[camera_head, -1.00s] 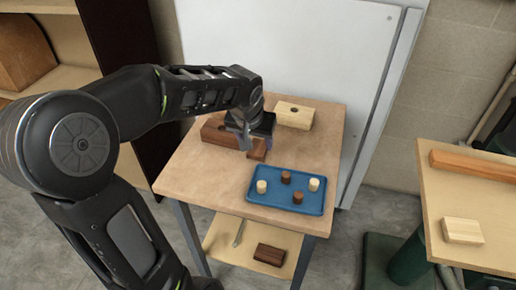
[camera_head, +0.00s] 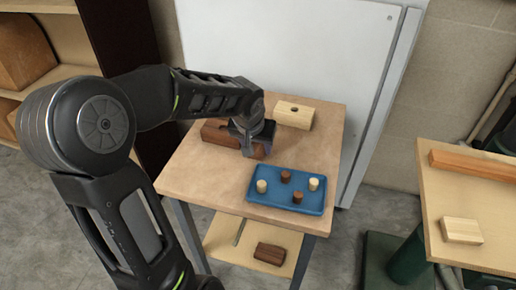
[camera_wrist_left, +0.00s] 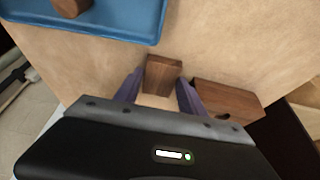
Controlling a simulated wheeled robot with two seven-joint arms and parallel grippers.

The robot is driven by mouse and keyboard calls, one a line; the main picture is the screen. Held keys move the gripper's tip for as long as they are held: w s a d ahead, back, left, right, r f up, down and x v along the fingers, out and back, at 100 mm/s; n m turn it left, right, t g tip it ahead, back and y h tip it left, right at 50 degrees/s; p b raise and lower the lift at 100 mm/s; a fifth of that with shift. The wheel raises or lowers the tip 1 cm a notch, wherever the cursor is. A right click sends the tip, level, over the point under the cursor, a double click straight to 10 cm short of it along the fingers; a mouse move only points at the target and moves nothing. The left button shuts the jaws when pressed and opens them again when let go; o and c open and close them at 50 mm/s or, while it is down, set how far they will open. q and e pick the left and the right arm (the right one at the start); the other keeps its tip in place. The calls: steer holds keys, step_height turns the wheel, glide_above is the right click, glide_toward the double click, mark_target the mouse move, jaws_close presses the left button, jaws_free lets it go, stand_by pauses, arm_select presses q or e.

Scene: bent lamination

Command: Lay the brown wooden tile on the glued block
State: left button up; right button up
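A small brown wooden piece (camera_wrist_left: 163,75), which looks like the tile, lies on the table, its far end just beyond my left fingertips. It shows partly behind the hand in the head view (camera_head: 260,152). My left gripper (camera_head: 249,151) is low over the table. Its purple fingers (camera_wrist_left: 159,88) are apart, one on each side of the piece, and it does not look clamped. A larger brown block (camera_head: 216,132) lies beside it, with a dark spot on it in the wrist view (camera_wrist_left: 224,100). A pale block (camera_head: 294,115) with a dark round spot on top stands behind. I cannot tell which block is glued.
A blue tray (camera_head: 258,196) with several pale and brown pegs lies at the table's front right. Another brown block (camera_head: 270,253) is on the lower shelf. A side table (camera_head: 490,210) at right holds a pale block and a long orange-brown bar.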

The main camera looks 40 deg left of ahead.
mark_target(257, 150)
arm_select(q)
jaws_close()
stand_by(0.3)
step_height(257, 150, up, 10)
stand_by(0.5)
stand_by(0.4)
